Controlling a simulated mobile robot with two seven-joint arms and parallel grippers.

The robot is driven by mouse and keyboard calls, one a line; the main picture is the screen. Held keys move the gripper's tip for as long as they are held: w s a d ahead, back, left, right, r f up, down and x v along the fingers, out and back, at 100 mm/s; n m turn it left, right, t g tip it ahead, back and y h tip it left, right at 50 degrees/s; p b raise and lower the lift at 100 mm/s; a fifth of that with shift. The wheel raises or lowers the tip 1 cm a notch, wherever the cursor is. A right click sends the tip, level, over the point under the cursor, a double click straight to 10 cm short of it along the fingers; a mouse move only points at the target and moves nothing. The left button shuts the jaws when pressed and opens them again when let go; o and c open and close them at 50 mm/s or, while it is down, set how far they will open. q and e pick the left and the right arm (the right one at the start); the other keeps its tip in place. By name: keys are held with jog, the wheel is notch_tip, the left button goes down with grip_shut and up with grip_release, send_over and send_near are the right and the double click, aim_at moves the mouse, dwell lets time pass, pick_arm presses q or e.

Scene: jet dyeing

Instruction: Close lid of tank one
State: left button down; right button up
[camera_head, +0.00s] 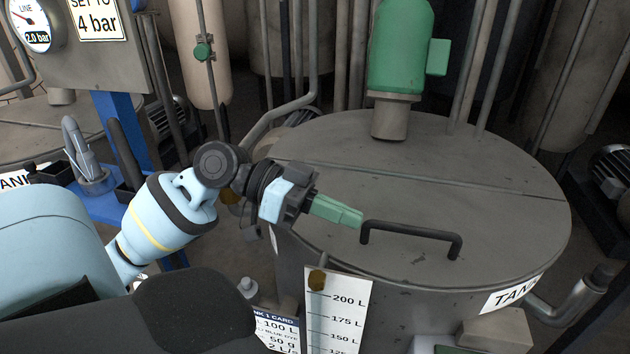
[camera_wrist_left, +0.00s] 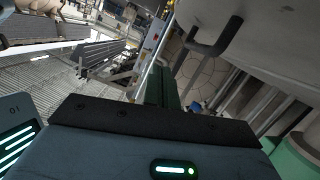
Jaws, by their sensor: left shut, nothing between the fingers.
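The grey round tank (camera_head: 390,290) stands at the right of the head view, with a partly cut-off "TAN" label on its side. Its hinged lid (camera_head: 330,240) lies flat across the front part of the top, and no gap shows along its rim. A black bar handle (camera_head: 412,231) is on the lid; it also shows in the left wrist view (camera_wrist_left: 212,46). My left gripper (camera_head: 345,214), with green fingers, is shut and empty at the left end of the handle. Whether it touches the handle I cannot tell. My right gripper is not in view.
A green motor (camera_head: 400,45) stands on the rear part of the tank top. A level scale (camera_head: 338,315) and a card (camera_head: 277,330) are at the tank's front. A gauge panel (camera_head: 85,50) on a blue post is at left. Pipes stand behind.

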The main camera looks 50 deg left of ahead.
pick_arm(q)
jog(key=shift+v, duration=2.2)
jog(key=shift+d, duration=0.1)
